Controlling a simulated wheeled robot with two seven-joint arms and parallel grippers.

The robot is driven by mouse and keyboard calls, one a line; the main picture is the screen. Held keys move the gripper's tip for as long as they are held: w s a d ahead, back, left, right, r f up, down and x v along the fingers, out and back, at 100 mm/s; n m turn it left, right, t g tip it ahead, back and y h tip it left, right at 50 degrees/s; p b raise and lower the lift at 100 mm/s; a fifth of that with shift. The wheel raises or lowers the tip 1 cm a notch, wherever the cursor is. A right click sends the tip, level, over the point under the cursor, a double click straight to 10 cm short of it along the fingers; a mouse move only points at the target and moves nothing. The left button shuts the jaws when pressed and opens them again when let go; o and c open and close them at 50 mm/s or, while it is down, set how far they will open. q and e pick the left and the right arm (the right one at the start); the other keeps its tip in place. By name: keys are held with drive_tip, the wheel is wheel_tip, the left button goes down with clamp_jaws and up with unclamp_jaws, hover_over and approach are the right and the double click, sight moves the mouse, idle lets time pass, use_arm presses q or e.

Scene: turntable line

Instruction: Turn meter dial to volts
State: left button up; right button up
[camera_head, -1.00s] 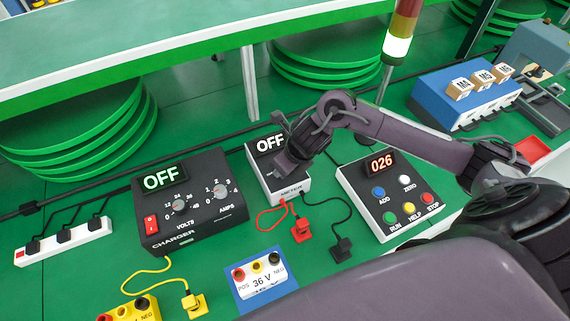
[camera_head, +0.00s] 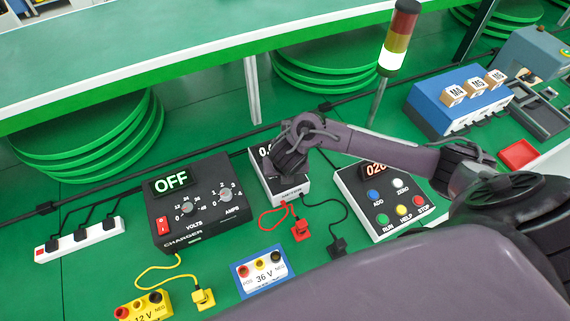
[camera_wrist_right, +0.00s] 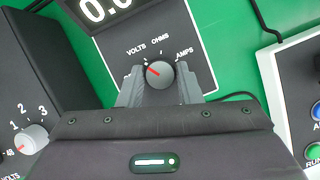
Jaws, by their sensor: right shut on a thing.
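The meter (camera_head: 293,193) stands between the charger and the counter box, and my right gripper (camera_head: 286,168) is over it, hiding most of its face in the head view. In the right wrist view the meter dial (camera_wrist_right: 160,74) is a round grey knob with a red pointer. The pointer aims up and left, at the VOLTS mark. OHMS is above the knob and AMPS is to its right. My right gripper (camera_wrist_right: 160,86) is shut on the dial, one finger on each side. The meter display (camera_wrist_right: 104,9) is lit with digits starting "0.", partly cut off. My left gripper is out of view.
The charger (camera_head: 190,230), reading OFF, is close left of the meter. The button box (camera_head: 349,184) is close right. Red and black plugs (camera_head: 300,231) on leads lie in front, with the 36 V block (camera_head: 240,281) nearby.

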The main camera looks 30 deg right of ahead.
drive_tip(key=shift+w+r+m+h+p, duration=0.1)
drive_tip(key=shift+m+h+p, duration=0.2)
drive_tip(key=shift+m+p, duration=0.45)
drive_tip(key=o, duration=1)
drive_tip(key=shift+c, duration=0.2)
drive_tip(key=p+v, duration=0.3)
drive_tip(key=v, duration=0.4)
drive_tip(key=shift+r, duration=0.3)
drive_tip(key=shift+s+a+f, duration=0.1)
drive_tip(key=shift+s+a, duration=0.05)
drive_tip(key=shift+s, duration=0.05)
